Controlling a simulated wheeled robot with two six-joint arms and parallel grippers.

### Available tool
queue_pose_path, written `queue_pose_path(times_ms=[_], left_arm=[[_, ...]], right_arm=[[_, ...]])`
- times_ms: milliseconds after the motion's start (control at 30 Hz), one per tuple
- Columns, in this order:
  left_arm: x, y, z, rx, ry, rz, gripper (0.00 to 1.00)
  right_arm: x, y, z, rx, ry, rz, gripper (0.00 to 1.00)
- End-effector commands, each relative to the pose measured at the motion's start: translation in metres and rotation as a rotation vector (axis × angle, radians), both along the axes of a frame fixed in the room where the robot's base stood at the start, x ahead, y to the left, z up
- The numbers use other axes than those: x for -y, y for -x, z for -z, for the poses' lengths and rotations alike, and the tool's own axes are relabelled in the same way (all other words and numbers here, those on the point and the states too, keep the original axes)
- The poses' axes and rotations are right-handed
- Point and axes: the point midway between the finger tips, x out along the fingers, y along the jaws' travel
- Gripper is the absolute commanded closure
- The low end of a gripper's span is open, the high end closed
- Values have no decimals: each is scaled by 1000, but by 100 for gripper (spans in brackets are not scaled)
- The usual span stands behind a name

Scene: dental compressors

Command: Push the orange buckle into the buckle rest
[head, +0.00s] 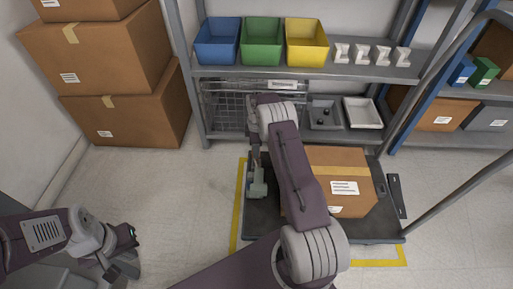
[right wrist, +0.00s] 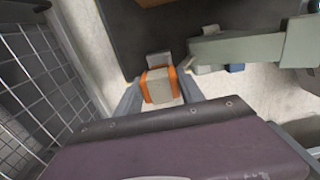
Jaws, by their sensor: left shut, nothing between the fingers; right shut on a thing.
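The orange buckle (right wrist: 161,86) shows in the right wrist view as a pale block with orange sides. My right gripper (right wrist: 160,82) is shut on it, with a finger on either side. In the head view my right arm reaches over the cart and hides most of that gripper. A grey-green part (right wrist: 238,48) reaches in from the right, just beyond the buckle and apart from it in the picture. A similar grey-green piece (head: 257,185) hangs by the cart's left edge; I cannot tell whether either is the buckle rest. My left gripper (head: 126,255) is empty and shut at lower left.
A cardboard box (head: 352,188) stands on the dark cart platform (head: 262,221) inside yellow floor tape. A shelf (head: 375,72) behind holds blue, green and yellow bins. A wire basket (right wrist: 40,75) is close on the left. Stacked boxes (head: 125,115) stand left; the floor between is clear.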

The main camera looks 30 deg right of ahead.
Motion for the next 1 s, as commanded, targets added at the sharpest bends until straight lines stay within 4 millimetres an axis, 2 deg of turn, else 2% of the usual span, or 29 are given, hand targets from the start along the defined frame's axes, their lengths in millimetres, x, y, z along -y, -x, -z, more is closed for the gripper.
queue_pose_path(times_ms=[33, 300, 500, 667, 900, 933, 1000], left_arm=[[0, 0, 9, 0, 0, 0, 100], [0, 0, 33, 0, 0, 0, 100], [0, 0, 42, 0, 0, 0, 100], [0, 0, 45, 0, 0, 0, 100], [0, 0, 45, 0, 0, 0, 100], [0, 0, 45, 0, 0, 0, 100], [0, 0, 45, 0, 0, 0, 100]], right_arm=[[0, 0, 10, 0, 0, 0, 100], [0, 0, 37, 0, 0, 0, 100], [0, 0, 53, 0, 0, 0, 100], [0, 0, 60, 0, 0, 0, 100], [0, 0, 60, 0, 0, 0, 100], [0, 0, 60, 0, 0, 0, 49], [0, 0, 60, 0, 0, 0, 30]])
